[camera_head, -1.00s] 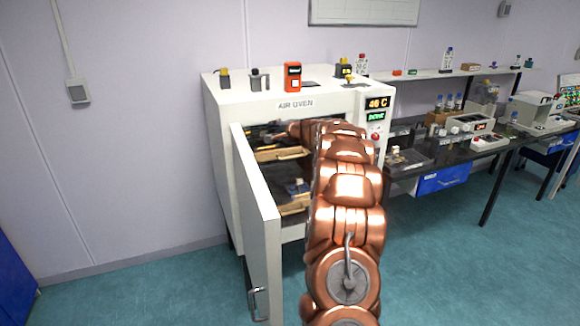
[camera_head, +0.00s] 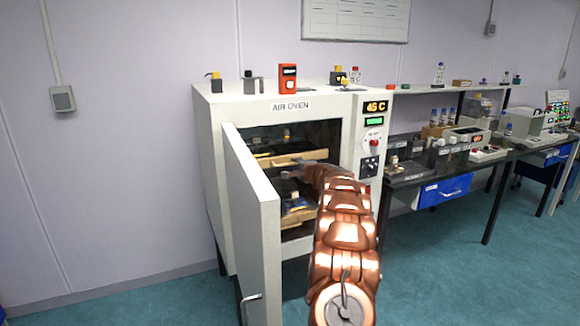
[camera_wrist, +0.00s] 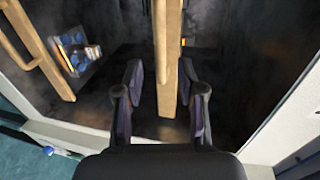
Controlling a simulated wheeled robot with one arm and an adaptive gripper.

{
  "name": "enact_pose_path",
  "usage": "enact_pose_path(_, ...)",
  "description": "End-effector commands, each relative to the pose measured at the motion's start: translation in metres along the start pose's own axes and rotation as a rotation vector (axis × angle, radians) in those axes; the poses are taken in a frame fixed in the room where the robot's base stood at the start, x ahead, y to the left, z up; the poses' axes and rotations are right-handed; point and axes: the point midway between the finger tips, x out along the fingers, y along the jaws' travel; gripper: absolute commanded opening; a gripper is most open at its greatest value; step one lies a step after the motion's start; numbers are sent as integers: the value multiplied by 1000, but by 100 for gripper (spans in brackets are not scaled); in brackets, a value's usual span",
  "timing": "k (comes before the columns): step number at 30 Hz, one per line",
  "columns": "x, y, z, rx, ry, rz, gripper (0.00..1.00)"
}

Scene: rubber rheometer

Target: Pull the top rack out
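The air oven (camera_head: 215,150) has its door (camera_head: 255,215) swung open. The top rack (camera_head: 308,158) shows a wooden front edge inside the oven. My gripper (camera_head: 290,168) is at the oven opening, just in front of and slightly below that edge. In the wrist view, the top rack's wooden front (camera_wrist: 171,60) stands between the two fingers of my gripper (camera_wrist: 160,68). The fingers are spread, with a visible gap on the left side of the wood. Whether the right finger touches it I cannot tell.
The lower rack (camera_head: 300,216) holds small items and shows its wooden handle in the wrist view (camera_wrist: 30,50). The open door is close on the left of my arm. A control panel (camera_head: 374,140) is on the right. Floor (camera_head: 440,270) is clear in front of the bench.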

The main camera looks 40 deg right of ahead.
Motion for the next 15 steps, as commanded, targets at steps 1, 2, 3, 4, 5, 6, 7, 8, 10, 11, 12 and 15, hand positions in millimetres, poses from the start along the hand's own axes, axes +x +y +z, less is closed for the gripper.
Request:
enact_pose_path(1,4,-1,0,-1,0,2,39)
enact_pose_path(2,6,-1,-1,0,0,1,39)
enact_pose_path(3,9,-2,-1,-1,1,-1,39)
enact_pose_path(4,11,-3,-1,-1,1,-2,39)
enact_pose_path(5,13,-4,-1,-1,0,-2,39)
enact_pose_path(6,16,-3,0,0,-1,-2,39)
enact_pose_path(7,18,-3,0,0,-1,-1,39)
enact_pose_path(8,20,-2,-1,0,-1,0,39)
enact_pose_path(10,24,-1,-2,0,1,2,39)
enact_pose_path(11,26,-2,-2,-1,2,1,39)
enact_pose_path(12,29,-3,-3,-1,2,0,39)
enact_pose_path(15,35,-4,-2,-2,2,-1,39)
